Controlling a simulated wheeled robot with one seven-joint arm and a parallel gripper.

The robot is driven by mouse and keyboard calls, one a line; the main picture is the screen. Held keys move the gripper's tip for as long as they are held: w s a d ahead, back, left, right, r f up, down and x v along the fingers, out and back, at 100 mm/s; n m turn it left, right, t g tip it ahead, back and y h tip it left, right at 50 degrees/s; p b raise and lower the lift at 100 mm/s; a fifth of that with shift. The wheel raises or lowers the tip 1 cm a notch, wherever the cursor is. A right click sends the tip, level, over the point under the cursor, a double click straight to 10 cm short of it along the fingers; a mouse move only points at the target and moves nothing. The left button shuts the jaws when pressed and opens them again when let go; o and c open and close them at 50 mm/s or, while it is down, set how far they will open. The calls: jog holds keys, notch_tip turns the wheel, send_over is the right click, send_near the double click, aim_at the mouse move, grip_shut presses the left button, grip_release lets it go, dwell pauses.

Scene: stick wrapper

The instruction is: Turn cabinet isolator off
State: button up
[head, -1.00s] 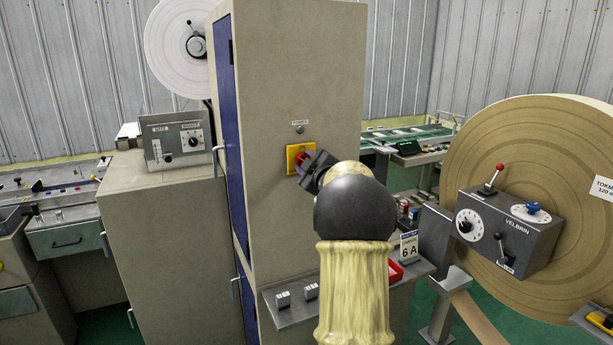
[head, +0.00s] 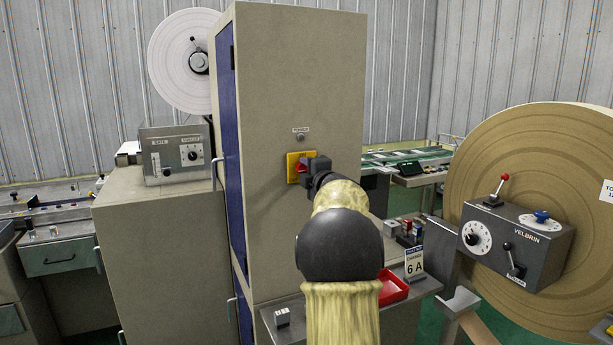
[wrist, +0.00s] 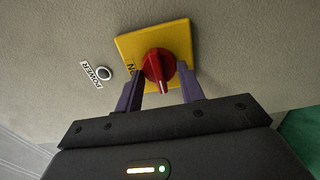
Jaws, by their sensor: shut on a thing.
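The cabinet isolator is a red rotary knob (wrist: 159,66) on a yellow square plate (wrist: 126,46), set in the front of the tall beige cabinet (head: 270,90). Part of a label ending in "N" shows on the plate beside the knob. In the head view the red knob (head: 301,168) is partly hidden by my gripper (head: 306,168). In the wrist view the two purple fingers of my gripper (wrist: 162,86) lie on either side of the knob's handle, shut on it. The tips are close to the plate.
A round POWER lamp (wrist: 104,73) sits beside the plate. Below is a metal shelf (head: 300,315) with a red tray (head: 392,290) and a "6 A" card (head: 414,264). A large brown roll (head: 530,135) with a VELBRIN control box (head: 515,240) stands at right.

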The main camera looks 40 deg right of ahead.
dwell(0.3)
jog(key=o, duration=0.9)
jog(key=shift+o, duration=0.2)
jog(key=shift+s, duration=0.15)
jog(key=b+v, duration=0.3)
jog(key=v, duration=1.4)
jog(key=shift+f, duration=0.1)
